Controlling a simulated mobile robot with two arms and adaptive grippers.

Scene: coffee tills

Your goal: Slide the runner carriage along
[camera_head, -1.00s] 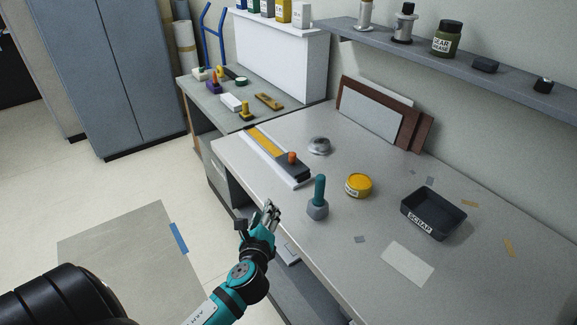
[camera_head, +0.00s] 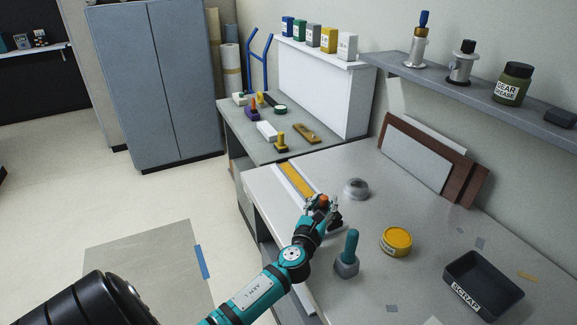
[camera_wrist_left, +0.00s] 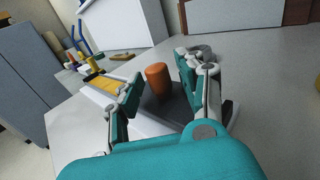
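The runner carriage is a dark grey block (camera_wrist_left: 180,108) with an upright orange knob (camera_wrist_left: 156,80), on a white rail with a yellow strip (camera_head: 296,180). In the head view the knob (camera_head: 323,201) shows at my left gripper's fingertips, and my gripper hides most of the block. My left gripper (camera_head: 322,207) is open. In the left wrist view its fingers (camera_wrist_left: 157,83) stand on either side of the knob, with a visible gap on the left. My right gripper is not in view.
A teal-handled tool (camera_head: 348,255) stands close to the right of my left arm. A silver dome (camera_head: 356,188), a yellow tin (camera_head: 396,241) and a black scrap tray (camera_head: 483,284) are on the bench. Boards (camera_head: 430,160) lean on the wall. A shelf (camera_head: 470,90) overhangs the back.

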